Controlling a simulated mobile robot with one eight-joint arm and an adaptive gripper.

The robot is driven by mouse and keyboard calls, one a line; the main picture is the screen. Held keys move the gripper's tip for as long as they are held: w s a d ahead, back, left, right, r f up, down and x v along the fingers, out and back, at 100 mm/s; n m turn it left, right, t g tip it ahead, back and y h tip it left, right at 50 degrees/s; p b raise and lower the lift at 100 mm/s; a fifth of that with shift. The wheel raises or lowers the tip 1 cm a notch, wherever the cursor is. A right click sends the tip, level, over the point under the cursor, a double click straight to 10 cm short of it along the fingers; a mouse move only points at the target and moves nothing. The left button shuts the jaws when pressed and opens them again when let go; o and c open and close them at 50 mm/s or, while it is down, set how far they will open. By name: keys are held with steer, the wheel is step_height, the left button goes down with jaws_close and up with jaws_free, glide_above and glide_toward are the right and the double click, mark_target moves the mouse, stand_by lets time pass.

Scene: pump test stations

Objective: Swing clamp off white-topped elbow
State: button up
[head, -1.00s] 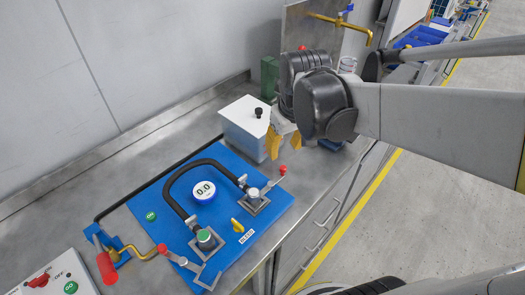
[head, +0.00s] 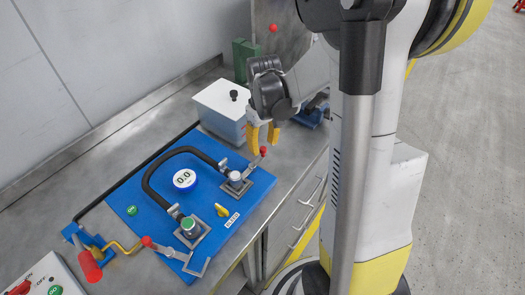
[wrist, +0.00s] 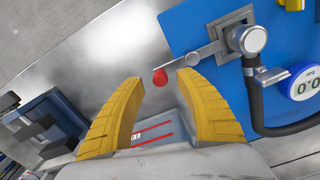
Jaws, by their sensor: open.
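The white-topped elbow (head: 236,177) sits in its square seat on the blue panel (head: 150,222), at the right end of the black hose. Its swing clamp is a grey lever with a red knob (head: 263,151); the knob points toward the back right. In the wrist view the white cap (wrist: 247,39) and the clamp arm (wrist: 205,53) show, with the red knob (wrist: 160,78) just beyond my fingertips. My gripper (head: 262,141) is open and empty, its yellow fingers close to the knob, with no clear contact. In the wrist view the fingers (wrist: 160,88) stand wide apart.
The green-topped elbow (head: 189,225) has its own red-knobbed clamp (head: 148,241). A gauge (head: 185,179), black hose (head: 180,152) and yellow bleed knob (head: 222,210) lie nearby. A white-lidded box (head: 222,105) stands behind my gripper. A blue vise-like object (wrist: 48,125) is left in the wrist view.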

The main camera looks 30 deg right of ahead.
steer(key=shift+f, duration=0.9)
jaws_close()
